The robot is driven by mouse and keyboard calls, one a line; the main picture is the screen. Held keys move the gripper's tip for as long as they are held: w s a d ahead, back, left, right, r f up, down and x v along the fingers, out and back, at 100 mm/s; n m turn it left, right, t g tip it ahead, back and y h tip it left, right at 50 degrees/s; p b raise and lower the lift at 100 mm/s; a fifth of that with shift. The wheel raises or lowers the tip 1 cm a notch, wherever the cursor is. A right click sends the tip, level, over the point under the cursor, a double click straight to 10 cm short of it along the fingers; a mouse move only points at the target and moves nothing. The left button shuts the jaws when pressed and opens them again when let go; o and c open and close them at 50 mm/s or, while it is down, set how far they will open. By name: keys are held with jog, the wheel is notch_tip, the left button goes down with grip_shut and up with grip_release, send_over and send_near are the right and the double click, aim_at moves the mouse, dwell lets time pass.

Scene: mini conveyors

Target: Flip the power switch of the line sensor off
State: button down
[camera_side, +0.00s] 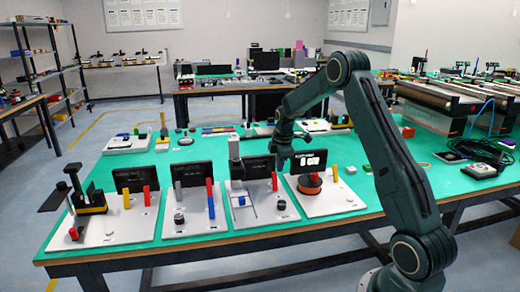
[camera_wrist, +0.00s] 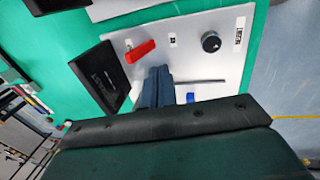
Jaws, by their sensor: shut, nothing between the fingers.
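My gripper (camera_side: 281,162) is shut and empty, pointing down above the back of the third white panel from the left (camera_side: 262,212). In the wrist view its blue-grey fingers (camera_wrist: 158,72) are together, just beside a red switch lever (camera_wrist: 140,51). I cannot tell whether they touch it. The red lever (camera_side: 274,181) stands up from the panel in the side view. This panel carries a dark screen (camera_wrist: 101,75), a black knob (camera_wrist: 211,42), a blue button (camera_wrist: 190,97) and a grey post (camera_side: 235,160). I cannot read a label naming the line sensor.
To the right is a panel with a lit screen (camera_side: 311,161) and an orange-red disc (camera_side: 309,184). To the left are a panel with red and blue levers (camera_side: 210,198) and one with a yellow-black device (camera_side: 90,199).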

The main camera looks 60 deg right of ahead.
aim_at(275, 175)
jog(key=f, duration=0.3)
jog(key=w+d+f, duration=0.1)
jog(key=shift+f, duration=0.35)
jog(key=shift+w+d+f, duration=0.3)
jog(key=shift+w+d, duration=0.25)
jog(key=shift+w+d+f, duration=0.3)
jog(key=shift+w+d, duration=0.25)
jog(key=shift+w+d, duration=0.1)
jog(key=shift+w+d+f, duration=0.2)
jog(key=shift+w+d, duration=0.4)
jog(key=shift+d, duration=0.05)
jog(key=shift+s+a, duration=0.1)
jog(key=shift+s, duration=0.05)
jog(key=shift+s+a+f, duration=0.15)
jog(key=shift+s+a, duration=0.3)
jog(key=shift+a, duration=0.15)
